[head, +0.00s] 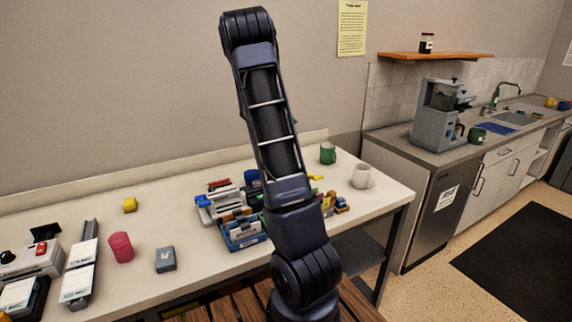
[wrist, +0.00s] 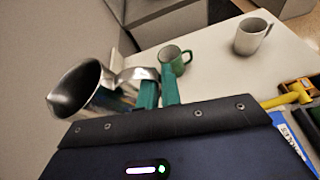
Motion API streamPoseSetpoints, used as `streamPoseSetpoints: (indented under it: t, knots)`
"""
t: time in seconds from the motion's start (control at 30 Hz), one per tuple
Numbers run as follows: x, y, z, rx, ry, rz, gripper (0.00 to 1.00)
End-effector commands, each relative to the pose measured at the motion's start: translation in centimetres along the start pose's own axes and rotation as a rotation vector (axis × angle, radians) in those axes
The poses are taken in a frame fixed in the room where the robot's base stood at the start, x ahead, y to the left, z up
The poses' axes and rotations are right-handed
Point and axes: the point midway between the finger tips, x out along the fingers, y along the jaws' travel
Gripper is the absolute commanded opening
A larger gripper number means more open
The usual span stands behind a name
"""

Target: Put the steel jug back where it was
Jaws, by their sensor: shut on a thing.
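The steel jug (wrist: 85,92) is at the left in the wrist view, with its open mouth toward the left of the picture and its handle toward my gripper (wrist: 159,90). My gripper's teal fingers are shut on the jug's handle. The jug seems held above the table, near its back edge; I cannot tell its exact height. In the head view my arm hides the jug and the gripper.
A green mug (head: 327,153) and a white mug (head: 361,176) stand at the right end of the table (head: 85,205). Organisers with small items (head: 240,232) fill its middle. A red cylinder (head: 121,247) stands left. A coffee machine (head: 437,115) stands on the counter (head: 410,145).

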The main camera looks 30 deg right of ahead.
Motion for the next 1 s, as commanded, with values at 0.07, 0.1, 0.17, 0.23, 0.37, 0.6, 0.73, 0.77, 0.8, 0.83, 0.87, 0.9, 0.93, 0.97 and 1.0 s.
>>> streamPoseSetpoints:
  t: [0.07,0.1,0.17,0.23,0.37,0.6,0.73,0.77,0.8,0.83,0.87,0.9,0.93,0.97,1.0]
  knots:
    - [0.5,-0.2,-1.3,-0.004,-0.001,-0.002,0.00]
    - [0.8,-0.3,-2.0,-0.004,-0.001,-0.002,0.00]
    - [1.3,-0.5,-3.2,-0.004,0.000,-0.002,0.00]
    - [1.9,-0.7,-4.5,-0.005,0.000,-0.002,0.00]
    - [2.9,-1.0,-7.0,-0.005,-0.001,-0.002,0.00]
    - [4.7,-1.6,-11.3,-0.004,-0.001,-0.003,0.00]
    - [5.3,-1.8,-12.9,-0.002,0.000,-0.002,0.00]
    - [5.4,-1.8,-13.2,-0.002,0.000,-0.002,0.00]
    - [5.5,-1.8,-13.4,-0.001,0.000,-0.001,0.00]
    - [5.5,-1.8,-13.5,0.000,0.000,-0.001,0.00]
    - [5.6,-1.8,-13.6,0.000,0.000,-0.001,0.00]
    - [5.6,-1.8,-13.7,0.000,0.000,-0.001,0.00]
    - [5.7,-1.9,-13.8,0.000,0.000,-0.001,0.00]
    - [5.7,-1.9,-14.0,0.000,0.000,-0.001,0.00]
    - [5.8,-1.9,-14.2,-0.001,0.000,-0.001,0.00]
